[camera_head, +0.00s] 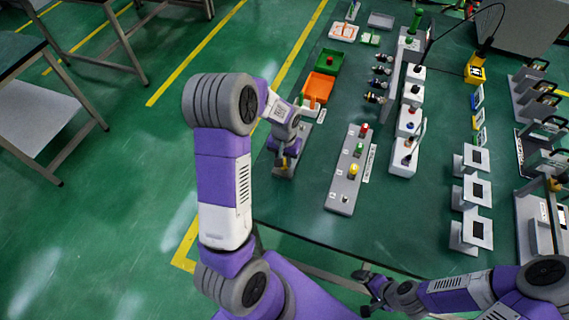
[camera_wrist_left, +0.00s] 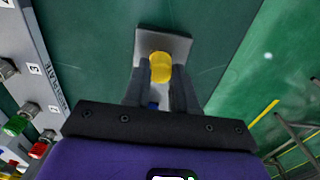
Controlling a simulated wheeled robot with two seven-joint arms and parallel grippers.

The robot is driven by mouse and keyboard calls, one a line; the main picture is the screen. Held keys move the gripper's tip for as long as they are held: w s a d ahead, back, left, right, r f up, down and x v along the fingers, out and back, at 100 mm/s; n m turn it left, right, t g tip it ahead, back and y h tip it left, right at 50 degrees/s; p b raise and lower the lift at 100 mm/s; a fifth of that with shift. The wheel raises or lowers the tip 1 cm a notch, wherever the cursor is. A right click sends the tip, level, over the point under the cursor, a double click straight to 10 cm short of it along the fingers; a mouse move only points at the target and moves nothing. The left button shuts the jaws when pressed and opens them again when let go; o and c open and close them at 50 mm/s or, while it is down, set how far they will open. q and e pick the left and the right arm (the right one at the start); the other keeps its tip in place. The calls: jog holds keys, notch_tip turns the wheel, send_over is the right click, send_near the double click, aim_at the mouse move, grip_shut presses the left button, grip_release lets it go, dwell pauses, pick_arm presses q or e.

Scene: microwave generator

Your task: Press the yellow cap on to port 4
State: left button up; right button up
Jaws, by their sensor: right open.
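A yellow cap (camera_wrist_left: 160,67) is between the fingertips of my left gripper (camera_wrist_left: 160,78), with no clear gap on either side. The gripper is low over a grey plate (camera_wrist_left: 180,42); whether the cap touches this plate is unclear. In the head view, my left gripper (camera_head: 284,162) is left of the port strip (camera_head: 340,205). That strip has a red cap (camera_head: 364,127), a green cap (camera_head: 360,147) and another yellow cap (camera_head: 353,170). The nearest port (camera_head: 345,198), at the number 4 end, is bare. My right gripper (camera_head: 372,292) is open and empty off the table's front edge.
An orange tray (camera_head: 319,87) and a green tray (camera_head: 329,61) are behind my left gripper. Grey boxes with buttons (camera_head: 405,157) and white stands (camera_head: 471,192) are to the right. A blue part (camera_wrist_left: 153,106) shows between my left fingers.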

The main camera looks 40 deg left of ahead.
aim_at(285, 161)
pick_arm(q)
grip_shut()
jog(key=shift+r, duration=0.15)
pick_arm(e)
jog(key=shift+r, duration=0.1)
pick_arm(q)
jog(key=shift+r+p, duration=2.4)
jog(key=shift+r, duration=0.5)
pick_arm(e)
notch_tip(285, 161, up, 4)
jog(key=shift+r, duration=0.25)
pick_arm(q)
jog(key=d+m, duration=0.3)
jog(key=d, duration=1.3)
jog(key=shift+r+m, duration=0.25)
jog(key=shift+m, duration=0.05)
jog(key=shift+d, duration=0.1)
pick_arm(e)
jog(key=shift+c, duration=0.5)
